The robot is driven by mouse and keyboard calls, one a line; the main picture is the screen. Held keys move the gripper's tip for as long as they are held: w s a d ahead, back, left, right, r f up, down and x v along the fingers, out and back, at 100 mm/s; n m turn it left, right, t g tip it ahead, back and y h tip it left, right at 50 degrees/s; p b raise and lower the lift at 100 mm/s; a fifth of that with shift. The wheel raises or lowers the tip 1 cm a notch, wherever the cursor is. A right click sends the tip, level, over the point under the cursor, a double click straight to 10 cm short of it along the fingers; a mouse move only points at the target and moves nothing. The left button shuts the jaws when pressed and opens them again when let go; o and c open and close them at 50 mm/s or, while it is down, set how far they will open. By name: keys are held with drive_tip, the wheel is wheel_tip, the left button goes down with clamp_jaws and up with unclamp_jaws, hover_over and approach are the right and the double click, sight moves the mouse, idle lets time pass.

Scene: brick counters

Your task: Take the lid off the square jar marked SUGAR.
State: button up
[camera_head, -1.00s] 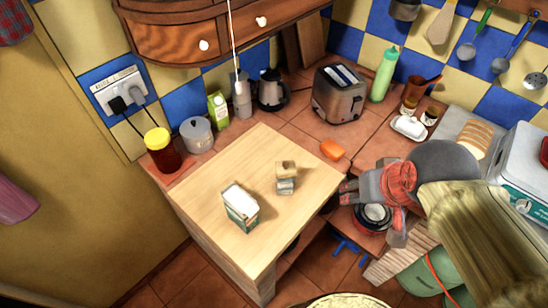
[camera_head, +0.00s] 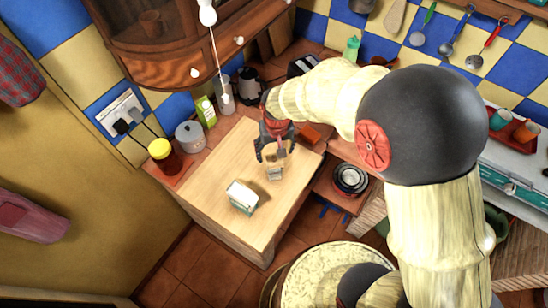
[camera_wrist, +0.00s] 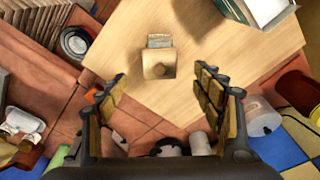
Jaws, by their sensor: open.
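A small square jar (camera_head: 275,174) with a pale wooden lid (camera_head: 278,151) stands upright on the wooden worktop (camera_head: 225,165). The wrist view shows the lid (camera_wrist: 159,64) from above, with a round knob, and part of the jar's grey-green side (camera_wrist: 159,41). No lettering is readable on it. My gripper (camera_head: 273,155) points down over the jar. Its fingers are spread and empty; in the wrist view the lid appears just ahead of the space between the fingertips (camera_wrist: 162,82). I cannot tell whether any finger touches the lid.
A white and green box (camera_head: 243,197) stands near the jar on the worktop. A grey lidded pot (camera_head: 189,135), a red jar with a yellow lid (camera_head: 163,157), a green carton (camera_head: 206,111) and a kettle (camera_head: 249,87) line the back.

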sight(274, 158)
drive_tip(key=f, duration=0.4)
drive_tip(key=w+f, duration=0.1)
drive_tip(key=f, duration=0.1)
drive_tip(key=shift+a+f, duration=0.1)
drive_tip(key=shift+f, duration=0.25)
drive_tip(key=shift+c, duration=0.7)
drive_tip(key=c, duration=1)
drive_tip(key=shift+o, duration=0.2)
drive_tip(key=shift+r, duration=0.15)
